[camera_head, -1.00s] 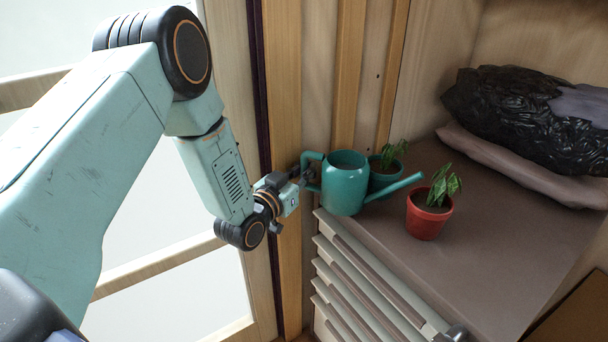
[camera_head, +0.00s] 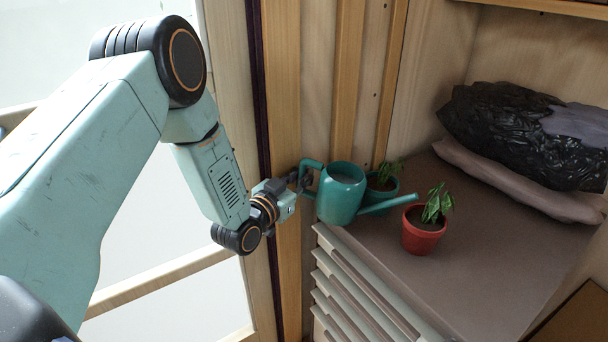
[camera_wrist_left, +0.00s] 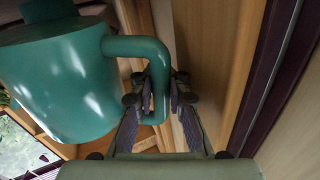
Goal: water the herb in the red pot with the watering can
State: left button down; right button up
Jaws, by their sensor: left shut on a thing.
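The teal watering can (camera_head: 338,200) is at the left end of the cabinet top, its spout pointing right. My left gripper (camera_head: 304,182) is shut on its handle, which also shows between the fingers in the left wrist view (camera_wrist_left: 158,92). The can leans slightly toward the spout; I cannot tell whether its base touches the cabinet. The spout tip (camera_head: 414,197) is just above and left of the red pot's rim in the picture. The red pot (camera_head: 424,239) stands upright with a leafy green herb (camera_head: 437,204). No water shows. My right gripper is not in view.
A teal pot with a small plant (camera_head: 384,186) stands behind the can, partly hidden by it. A black bag (camera_head: 510,130) lies on a pinkish sack (camera_head: 500,178) at the back right. The brown cabinet top (camera_head: 490,265) is clear on the right. Drawers (camera_head: 350,290) face left.

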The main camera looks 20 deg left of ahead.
aim_at(300, 168)
pick_arm(q)
jog(key=shift+w+d+r+p, duration=0.1)
jog(key=shift+r+p, duration=0.35)
jog(key=shift+r, duration=0.2)
jog(key=shift+r+m+p, duration=0.5)
jog(key=shift+r+p, duration=0.2)
jog(key=shift+r+m+p, duration=0.3)
jog(key=shift+r+p, duration=0.2)
jog(key=shift+p, duration=0.2)
jog(key=shift+r+p, duration=0.45)
jog(key=shift+r, duration=0.05)
jog(key=shift+f, duration=0.25)
jog(key=shift+f+b, duration=0.6)
jog(key=shift+b, duration=0.2)
jog(key=shift+f+b, duration=0.45)
jog(key=shift+b, duration=0.05)
jog(key=shift+f+n, duration=0.2)
jog(key=shift+n, duration=0.2)
jog(key=shift+f, duration=0.1)
